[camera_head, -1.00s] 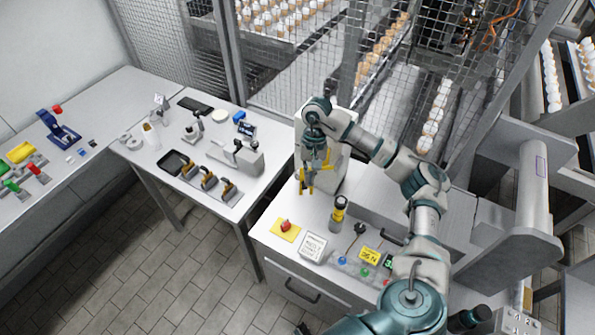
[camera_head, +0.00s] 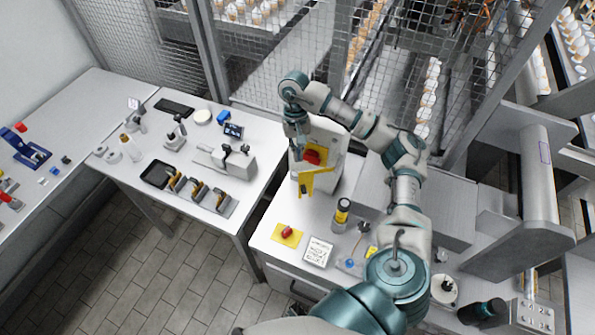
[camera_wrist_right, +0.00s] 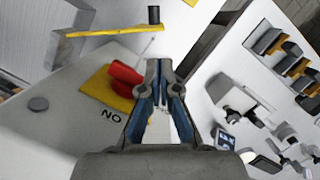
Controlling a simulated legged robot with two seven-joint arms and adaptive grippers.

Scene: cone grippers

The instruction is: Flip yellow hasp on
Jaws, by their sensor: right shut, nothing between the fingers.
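The yellow hasp (camera_head: 308,183) is an angular yellow strip on the front of an upright white box (camera_head: 330,138). It sits below a red rotary knob (camera_head: 312,157) on a yellow plate. In the right wrist view, a thin yellow strip (camera_wrist_right: 100,33), which looks like the hasp, stands out from the box beyond the red knob (camera_wrist_right: 124,80). My right gripper (camera_head: 299,155) points down close to the left of the knob and above the hasp. In the right wrist view its fingertips (camera_wrist_right: 160,64) are together and empty beside the knob. My left gripper is not in view.
A flashlight-like cylinder (camera_head: 341,214), a second red knob on a yellow plate (camera_head: 288,232) and a white label block (camera_head: 318,251) are on the bench in front. The left table (camera_head: 180,215) holds clamps, a black tray and small tools. Wire mesh fencing stands behind.

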